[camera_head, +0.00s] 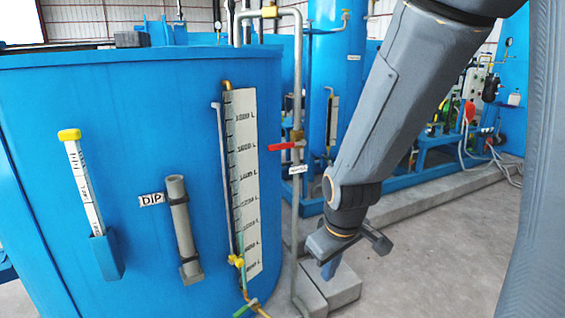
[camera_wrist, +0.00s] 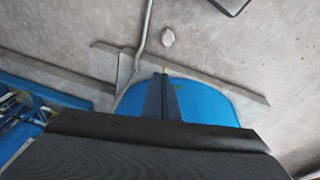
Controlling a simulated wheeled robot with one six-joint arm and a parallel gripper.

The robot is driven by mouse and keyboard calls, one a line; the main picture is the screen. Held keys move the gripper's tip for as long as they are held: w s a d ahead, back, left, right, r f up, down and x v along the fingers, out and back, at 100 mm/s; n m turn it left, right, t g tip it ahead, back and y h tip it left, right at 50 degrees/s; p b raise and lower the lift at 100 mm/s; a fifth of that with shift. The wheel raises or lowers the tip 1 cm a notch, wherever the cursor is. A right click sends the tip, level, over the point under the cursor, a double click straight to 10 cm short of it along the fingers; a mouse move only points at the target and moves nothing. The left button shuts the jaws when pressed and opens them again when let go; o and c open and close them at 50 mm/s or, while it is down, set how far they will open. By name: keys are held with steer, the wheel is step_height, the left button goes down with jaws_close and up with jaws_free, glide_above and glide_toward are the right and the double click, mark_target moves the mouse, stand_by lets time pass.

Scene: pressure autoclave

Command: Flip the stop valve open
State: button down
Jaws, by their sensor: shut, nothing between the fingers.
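A valve with a red lever (camera_head: 285,147) sits on the vertical grey pipe (camera_head: 298,90) beside the blue tank in the head view. The lever lies about level, crosswise to the pipe. A small white label (camera_head: 298,169) hangs just below it; its text is too small to read. I cannot make out the red lever in the wrist view. My gripper (camera_head: 329,270) is shut and empty, pointing down, lower and to the right of the lever and apart from it. Its closed fingers also show in the wrist view (camera_wrist: 164,95).
The blue tank (camera_head: 110,120) fills the left, with a level scale (camera_head: 245,185) and a green-handled valve (camera_head: 246,308) low down. A concrete block (camera_head: 343,287) stands by the pipe foot. Bare floor (camera_head: 440,250) lies at right.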

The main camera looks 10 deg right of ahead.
mark_target(287, 145)
steer(key=w+d+f+n+t+b, duration=0.15)
steer(key=w+n+t+b, duration=0.5)
steer(key=w+n, duration=0.95)
steer(key=w+a+r+n+t+y+b, duration=0.1)
steer(key=w+r+n+t+y+b, duration=0.1)
steer(key=w+n+t, duration=0.3)
steer(key=w+a+r+n+t+y+b, duration=0.1)
steer(key=w+r+n+t+y+b, duration=0.2)
steer(key=w+n, duration=0.6)
steer(key=shift+r+n+t+b, duration=0.75)
steer(key=shift+n+t+b, duration=0.5)
steer(key=shift+n, duration=0.75)
steer(key=shift+w, duration=0.15)
steer(key=w+a+r+p, duration=0.2)
steer(key=w+r+p, duration=0.4)
steer(key=w+p, duration=0.3)
steer(key=shift+a+r+p, duration=0.2)
steer(key=shift+p, duration=1.75)
